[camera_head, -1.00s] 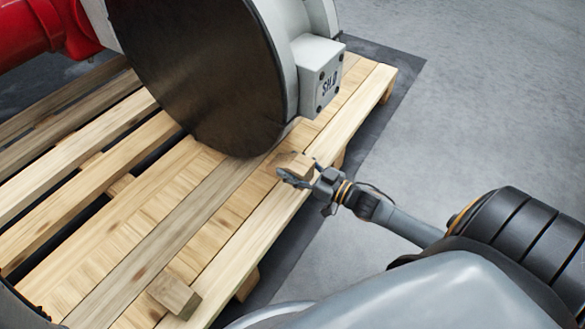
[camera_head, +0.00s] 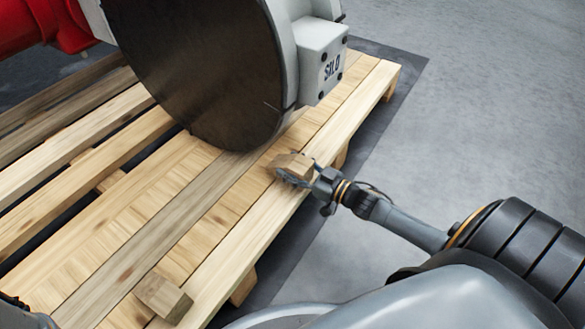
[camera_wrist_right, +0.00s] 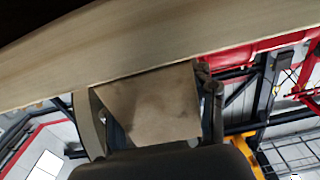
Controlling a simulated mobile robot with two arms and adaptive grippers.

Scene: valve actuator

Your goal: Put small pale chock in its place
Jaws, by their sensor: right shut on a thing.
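My right gripper (camera_head: 302,174) is shut on a small pale wooden chock (camera_head: 292,163), just over the near right edge of the pallet (camera_head: 190,240). In the right wrist view the chock (camera_wrist_right: 150,103) sits between the fingers, with a long pale surface above it. The gripper is close to the foot of the large round dark disc (camera_head: 195,70) of the valve actuator. I cannot tell whether the held chock touches the boards. A second wooden chock (camera_head: 163,297) lies on the pallet near its front corner.
A light grey box with lettering (camera_head: 320,62) juts from the actuator above and behind my right gripper. A red part (camera_head: 40,25) is at the upper left. The pallet stands on a dark mat (camera_head: 385,135). Grey floor to the right is clear.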

